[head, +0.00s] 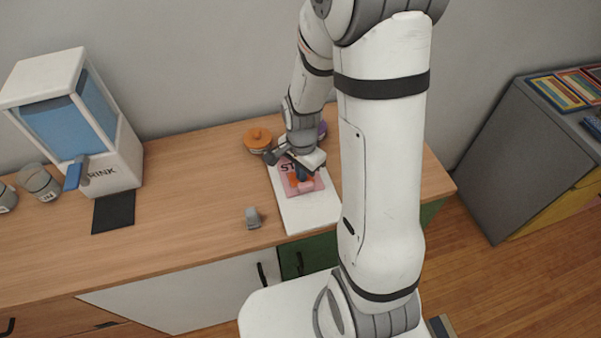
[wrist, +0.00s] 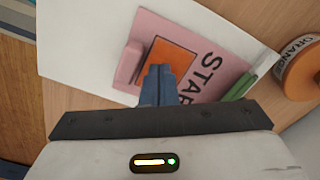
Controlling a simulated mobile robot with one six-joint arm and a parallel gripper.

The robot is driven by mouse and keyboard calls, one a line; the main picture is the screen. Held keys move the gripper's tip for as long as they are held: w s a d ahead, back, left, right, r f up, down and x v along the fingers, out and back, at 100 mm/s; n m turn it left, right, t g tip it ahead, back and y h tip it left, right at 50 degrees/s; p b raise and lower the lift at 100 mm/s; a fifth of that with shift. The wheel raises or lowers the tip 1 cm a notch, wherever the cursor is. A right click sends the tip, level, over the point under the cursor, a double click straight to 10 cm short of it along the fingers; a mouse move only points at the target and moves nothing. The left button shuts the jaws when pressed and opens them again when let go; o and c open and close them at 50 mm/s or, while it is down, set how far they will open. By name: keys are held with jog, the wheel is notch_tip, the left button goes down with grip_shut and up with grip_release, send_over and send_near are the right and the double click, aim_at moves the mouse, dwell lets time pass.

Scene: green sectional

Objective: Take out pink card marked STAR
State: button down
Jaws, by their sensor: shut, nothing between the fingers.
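The pink card (wrist: 200,40) marked STAR lies on a white board on the counter, with an orange square on its face. It also shows in the head view (head: 287,180), partly hidden by my arm. A raised pink block (wrist: 128,63) is on the card beside the orange square. My gripper (wrist: 158,72) is shut and empty, its blue fingertips together over the orange square, right of the pink block in the wrist view. In the head view my gripper (head: 302,174) is over the card. I cannot tell whether the fingertips touch it.
The white board (head: 310,215) reaches the counter's front edge. An orange round container (head: 258,140) and a purple one (head: 322,130) stand behind. A grey object (head: 253,218) is left of the board. A drink dispenser (head: 85,120) stands far left. A green strip (wrist: 238,87) lies beside the card.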

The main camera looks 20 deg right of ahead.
jog(key=shift+r, duration=0.2)
jog(key=shift+s, duration=0.15)
dwell(0.3)
jog(key=shift+s, duration=2.7)
notch_tip(320, 180, up, 7)
jog(key=p, duration=0.5)
jog(key=shift+w, duration=0.3)
jog(key=shift+r, duration=0.1)
notch_tip(320, 180, up, 10)
jog(key=n+t, duration=0.2)
jog(key=n, duration=0.4)
send_over(308, 198)
jog(key=s, duration=0.1)
jog(key=s+r+n+t, duration=0.1)
jog(key=s+r+n, duration=0.4)
jog(key=r, duration=0.3)
jog(key=shift+d+r+n, duration=0.15)
jog(key=shift+r+n, duration=0.15)
jog(key=shift+n, duration=0.2)
jog(key=c, duration=2.2)
grip_release()
